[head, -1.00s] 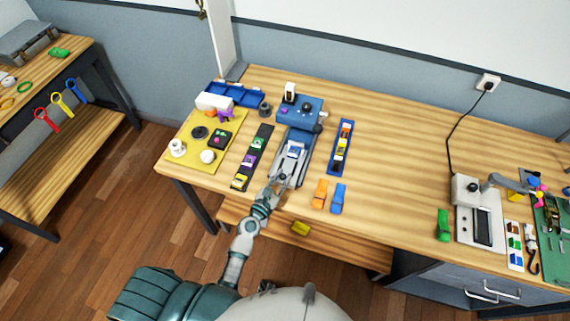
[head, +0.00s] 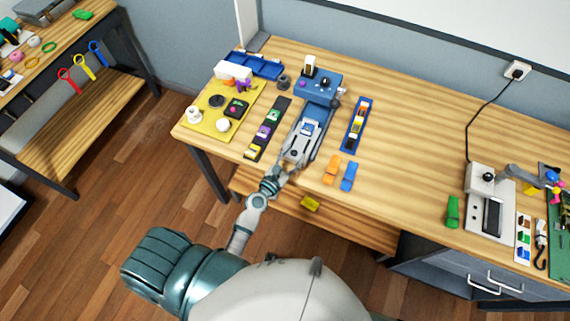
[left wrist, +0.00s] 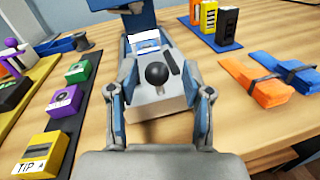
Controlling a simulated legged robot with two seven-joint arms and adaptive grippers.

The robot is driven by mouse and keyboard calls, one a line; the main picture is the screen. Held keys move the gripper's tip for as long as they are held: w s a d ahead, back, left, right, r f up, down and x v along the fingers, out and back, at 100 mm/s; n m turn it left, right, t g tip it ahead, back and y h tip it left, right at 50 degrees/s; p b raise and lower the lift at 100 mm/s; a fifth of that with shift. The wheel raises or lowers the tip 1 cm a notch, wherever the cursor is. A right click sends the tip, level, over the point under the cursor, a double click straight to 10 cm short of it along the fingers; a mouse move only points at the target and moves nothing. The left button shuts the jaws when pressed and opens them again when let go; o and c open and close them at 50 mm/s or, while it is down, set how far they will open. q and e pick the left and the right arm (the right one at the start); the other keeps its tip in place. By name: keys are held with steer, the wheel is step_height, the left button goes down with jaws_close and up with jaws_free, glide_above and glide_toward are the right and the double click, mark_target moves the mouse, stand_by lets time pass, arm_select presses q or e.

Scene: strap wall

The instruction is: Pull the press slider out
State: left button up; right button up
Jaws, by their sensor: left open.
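The blue-grey press (head: 318,88) stands at the back of the bench in the head view. Its grey slider (head: 301,149) lies in front of it, towards me, with a blue and white piece (head: 310,128) on it. The left wrist view shows the slider (left wrist: 158,98) with a round black knob (left wrist: 156,74) standing up from its near part. My left gripper (head: 283,172) is at the slider's near end. In the left wrist view my left gripper (left wrist: 160,88) is open, its fingers on either side of the slider's near part, with visible gaps to the knob. My right gripper is not in view.
A dark strip (head: 268,130) with several coloured blocks lies left of the slider. A blue rack (head: 357,125) stands right of it.

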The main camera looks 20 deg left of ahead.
arm_select(q)
steer(key=v, duration=1.1)
steer(key=shift+s, duration=0.2)
steer(key=shift+a, duration=0.15)
steer(key=s+a+f+m+g+y, duration=0.1)
steer(key=s+f+m+g, duration=0.25)
steer(key=f+m, duration=0.6)
steer(key=s+a+f+m+g, duration=0.2)
steer(key=s+f+m+g, duration=0.15)
steer(key=f, duration=1.15)
steer(key=s+a+f+m+g+y, duration=0.15)
steer(key=s+f+m, duration=0.25)
steer(key=f+m, duration=0.55)
steer(key=s+f+m+g, duration=0.4)
steer(key=s+f, duration=0.4)
steer(key=s, duration=0.3)
steer(key=s+f+m+g+y, duration=0.1)
steer(key=s+f+m+g, duration=0.3)
steer(key=s+f+m, duration=0.3)
steer(key=s+a+f, duration=0.1)
steer(key=s+f, duration=0.1)
steer(key=s, duration=0.3)
